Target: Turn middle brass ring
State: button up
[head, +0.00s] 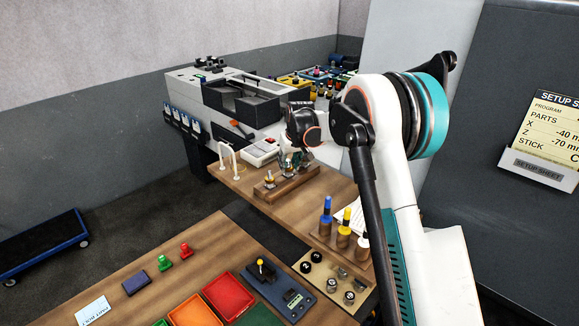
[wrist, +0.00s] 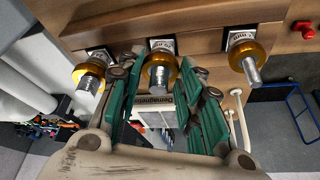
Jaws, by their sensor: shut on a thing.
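A wooden stand (head: 287,188) on the bench carries three brass rings around metal studs. In the wrist view the middle brass ring (wrist: 175,72) sits between my gripper's green-padded fingers. My gripper (wrist: 160,76) is shut on this ring, with a finger on either side. The left brass ring (wrist: 82,70) and the right brass ring (wrist: 259,50) stand clear outside the fingers. In the head view my gripper (head: 287,163) is over the stand and largely hides the middle ring. Small label plates behind the rings are only partly readable.
White hooked posts (head: 227,160) stand left of the stand. A grey machine (head: 225,95) is behind it. Blue, yellow and white-topped handles in a wooden rack (head: 342,236) are at the front right. Trays (head: 229,294) lie on the nearer bench.

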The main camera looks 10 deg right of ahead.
jog(key=m+h+b, duration=0.1)
jog(key=m, duration=0.1)
jog(key=m+h+b, duration=0.1)
jog(key=m+b, duration=0.1)
jog(key=m, duration=0.1)
jog(key=shift+a, duration=0.2)
jog(key=shift+m, duration=0.3)
jog(key=o, duration=1.1)
jog(key=shift+c, duration=0.2)
jog(key=shift+r, duration=0.1)
jog(key=v, duration=1.1)
jog(key=shift+a+r, duration=0.2)
jog(key=shift+r, duration=0.2)
